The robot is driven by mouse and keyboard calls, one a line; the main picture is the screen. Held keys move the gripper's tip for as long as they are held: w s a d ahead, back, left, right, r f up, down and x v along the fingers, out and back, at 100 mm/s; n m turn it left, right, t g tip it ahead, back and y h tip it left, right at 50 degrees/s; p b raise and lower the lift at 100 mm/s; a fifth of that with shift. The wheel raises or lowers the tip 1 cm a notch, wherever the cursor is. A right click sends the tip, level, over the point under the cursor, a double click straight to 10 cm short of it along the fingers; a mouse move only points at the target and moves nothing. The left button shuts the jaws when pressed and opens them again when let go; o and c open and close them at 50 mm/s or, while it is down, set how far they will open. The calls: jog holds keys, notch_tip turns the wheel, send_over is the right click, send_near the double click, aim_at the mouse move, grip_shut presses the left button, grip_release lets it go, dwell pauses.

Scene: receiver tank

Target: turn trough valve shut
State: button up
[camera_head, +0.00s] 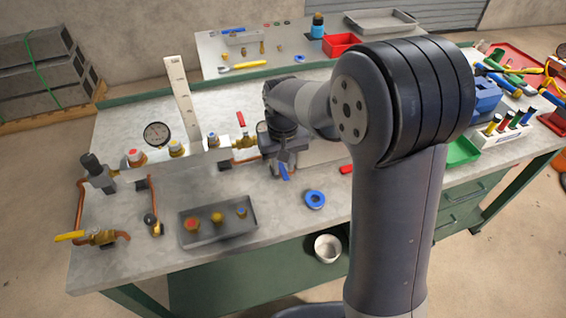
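A receiver manifold (185,160) lies along the workbench, with a pressure gauge (157,134) and several capped fittings. No label marks the trough valve that I can read. A brass valve with a yellow lever (70,236) sits on copper pipe at the bench's left front corner. Another brass valve (243,142) is at the manifold's right end. My gripper (284,160) points down just right of that valve, beside a blue lever (284,172). Whether it touches the lever, and how far its fingers are apart, I cannot tell. My arm hides part of the bench.
A grey tray (240,228) with several caps lies at the front, with a blue tape ring (315,199) to its right. An upright ruler-like plate (180,95) stands behind the manifold. A white bucket (327,247) is below the bench edge. Tools crowd the right side.

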grip_shut()
